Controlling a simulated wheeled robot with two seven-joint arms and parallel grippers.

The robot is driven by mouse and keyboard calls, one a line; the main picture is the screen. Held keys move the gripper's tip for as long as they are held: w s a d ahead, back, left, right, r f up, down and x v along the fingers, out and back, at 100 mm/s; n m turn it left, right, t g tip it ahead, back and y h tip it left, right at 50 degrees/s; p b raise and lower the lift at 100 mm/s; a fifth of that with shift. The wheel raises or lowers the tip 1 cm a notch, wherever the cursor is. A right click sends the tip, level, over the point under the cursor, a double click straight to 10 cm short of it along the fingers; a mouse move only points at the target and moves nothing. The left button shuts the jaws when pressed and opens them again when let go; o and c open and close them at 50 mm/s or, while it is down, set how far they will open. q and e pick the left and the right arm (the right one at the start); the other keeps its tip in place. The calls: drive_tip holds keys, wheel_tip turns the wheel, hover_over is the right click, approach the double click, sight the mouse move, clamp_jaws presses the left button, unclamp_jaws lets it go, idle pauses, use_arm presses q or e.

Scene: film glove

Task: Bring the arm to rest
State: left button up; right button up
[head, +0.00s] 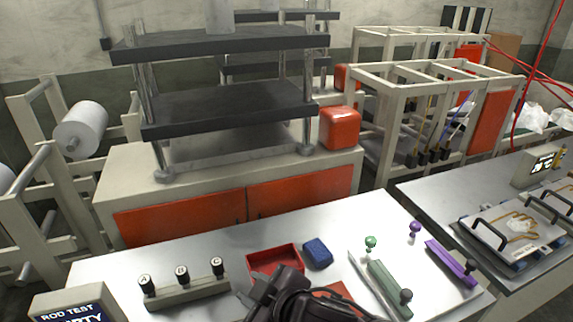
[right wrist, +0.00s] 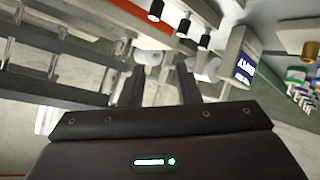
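My right gripper (head: 256,290) is dark and hangs over the front middle of the white table (head: 225,242), close to the red tray (head: 262,258). In the right wrist view its two fingers (right wrist: 161,88) stand apart, with nothing held between them. My left gripper is not in the head view.
A blue block (head: 318,252), a green tool (head: 383,285) and a purple tool (head: 450,262) lie to the right. A press (head: 225,110) stands behind.

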drive_tip(key=s+d+f+m+g+h, duration=0.2)
drive_tip(key=s+d+f+m, duration=0.2)
drive_tip(key=d, duration=0.4)
drive_tip(key=s+d+f+m+g+h, duration=0.1)
drive_tip(key=s+d+f+m+h, duration=0.25)
drive_tip(key=d, duration=0.45)
drive_tip(key=s+d+f+m+g+h, duration=0.25)
drive_tip(key=d+f+m, duration=0.2)
drive_tip(key=d, duration=0.45)
drive_tip(key=s+f+g+b, duration=0.1)
drive_tip(key=s+f, duration=0.1)
drive_tip(key=f, duration=1.4)
drive_tip(key=s+f+b, duration=0.1)
drive_tip(key=s+f, duration=0.1)
drive_tip(key=f, duration=1.5)
drive_tip(key=s+d+f, duration=0.2)
drive_tip(key=s+f, duration=0.7)
drive_tip(key=s+d+f+g, duration=0.1)
drive_tip(key=s+f, duration=0.8)
drive_tip(key=shift+s+d+f+n+b, duration=0.25)
drive_tip(key=shift+s+d+n+b, duration=0.1)
drive_tip(key=shift+d+n+b, duration=0.05)
